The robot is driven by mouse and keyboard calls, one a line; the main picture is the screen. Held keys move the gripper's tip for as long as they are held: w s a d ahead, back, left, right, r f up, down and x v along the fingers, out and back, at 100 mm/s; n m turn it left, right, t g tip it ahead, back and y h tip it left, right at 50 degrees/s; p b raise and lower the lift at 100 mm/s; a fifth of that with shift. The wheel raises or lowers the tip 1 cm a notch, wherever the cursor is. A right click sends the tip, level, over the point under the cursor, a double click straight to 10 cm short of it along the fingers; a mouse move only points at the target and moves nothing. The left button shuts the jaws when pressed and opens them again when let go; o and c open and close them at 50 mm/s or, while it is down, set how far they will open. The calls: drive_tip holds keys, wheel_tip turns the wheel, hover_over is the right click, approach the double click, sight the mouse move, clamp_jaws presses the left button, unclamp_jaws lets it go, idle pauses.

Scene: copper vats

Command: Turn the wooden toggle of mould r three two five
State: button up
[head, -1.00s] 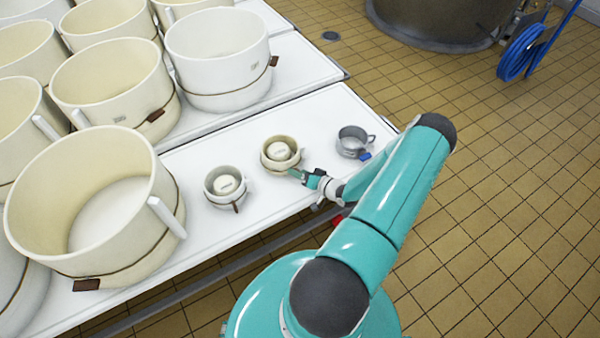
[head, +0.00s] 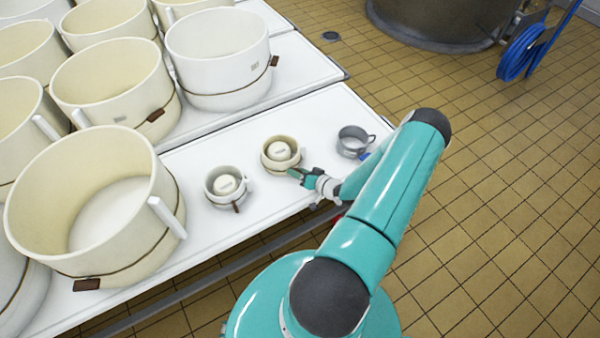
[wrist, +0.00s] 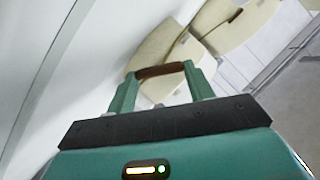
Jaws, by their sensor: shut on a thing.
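A small cream mould (head: 268,166) with a white block in it stands on the white table in the head view. My gripper (head: 292,173) is at its front right side. In the wrist view, my gripper (wrist: 160,80) is shut on a brown wooden toggle (wrist: 160,71), one finger at each end. A dark cord runs from the toggle around the cream mould (wrist: 166,45). The mould's number cannot be read in either view. The toggle is too small and hidden to make out in the head view.
A whiter small mould (head: 215,195) stands to the left, and a grey metal jug (head: 352,141) to the right. Large cream moulds (head: 110,235) fill the table's left part. The white table's (head: 320,112) strip behind the small moulds is clear.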

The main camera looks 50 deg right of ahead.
drive_tip(key=n, duration=0.1)
drive_tip(key=n+h, duration=0.1)
drive_tip(key=shift+w+a+r+n+g+h, duration=0.1)
drive_tip(key=shift+a+n+g+h, duration=0.2)
drive_tip(key=shift+g, duration=0.1)
drive_tip(key=shift+a+n+h, duration=0.1)
drive_tip(key=shift+n+h, duration=0.7)
drive_tip(key=shift+n, duration=0.5)
drive_tip(key=o, duration=0.7)
drive_tip(key=v, duration=1.3)
drive_tip(key=shift+s+a+r, duration=0.2)
drive_tip(key=shift+r, duration=0.25)
